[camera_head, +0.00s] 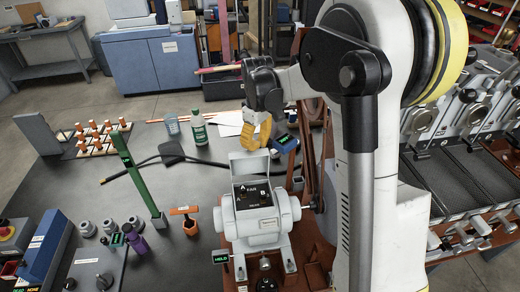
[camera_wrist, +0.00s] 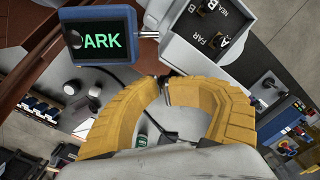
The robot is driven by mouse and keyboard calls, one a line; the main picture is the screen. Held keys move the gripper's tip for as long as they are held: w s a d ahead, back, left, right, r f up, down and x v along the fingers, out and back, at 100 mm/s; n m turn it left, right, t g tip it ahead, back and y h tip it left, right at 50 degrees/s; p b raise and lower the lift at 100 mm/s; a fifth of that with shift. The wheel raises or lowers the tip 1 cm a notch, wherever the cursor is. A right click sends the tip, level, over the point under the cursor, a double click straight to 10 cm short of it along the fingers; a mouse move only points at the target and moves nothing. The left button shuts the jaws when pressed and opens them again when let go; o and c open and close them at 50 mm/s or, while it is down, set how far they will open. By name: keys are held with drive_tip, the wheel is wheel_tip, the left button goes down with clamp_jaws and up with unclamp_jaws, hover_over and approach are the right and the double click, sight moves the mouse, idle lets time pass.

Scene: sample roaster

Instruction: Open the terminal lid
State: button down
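The grey terminal box (camera_head: 262,215) sits on a motor-like unit in the head view. Its lid (camera_head: 249,165) stands raised at the back of the box, baring a black inside (camera_head: 252,195) marked A, B and FAR. That inside also shows at the top of the wrist view (camera_wrist: 211,33), with FAR, NEAR, A and B. My gripper (camera_head: 252,148) has yellow fingers and hangs just above and behind the raised lid. In the wrist view its fingertips (camera_wrist: 164,80) come together close to the box's pale edge, with nothing clearly held. I cannot tell whether they touch the lid.
A blue-framed screen (camera_wrist: 98,40) reading "ARK", cut off or covered at its start, is beside the box. A green upright post (camera_head: 141,185), an orange-handled tool (camera_head: 187,218) and a green-white bottle (camera_head: 198,128) stand left of it. A black cable crosses the bench behind.

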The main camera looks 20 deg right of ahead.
drive_tip(key=shift+w+a+f, duration=0.25)
drive_tip(key=shift+f, duration=0.15)
drive_tip(key=c, duration=1.3)
unclamp_jaws()
drive_tip(key=shift+o, duration=0.3)
drive_tip(key=shift+s, duration=0.1)
drive_tip(key=shift+r, duration=0.1)
wheel_tip(320, 180, up, 12)
drive_tip(key=shift+d+r, duration=0.15)
drive_tip(key=shift+d, duration=0.25)
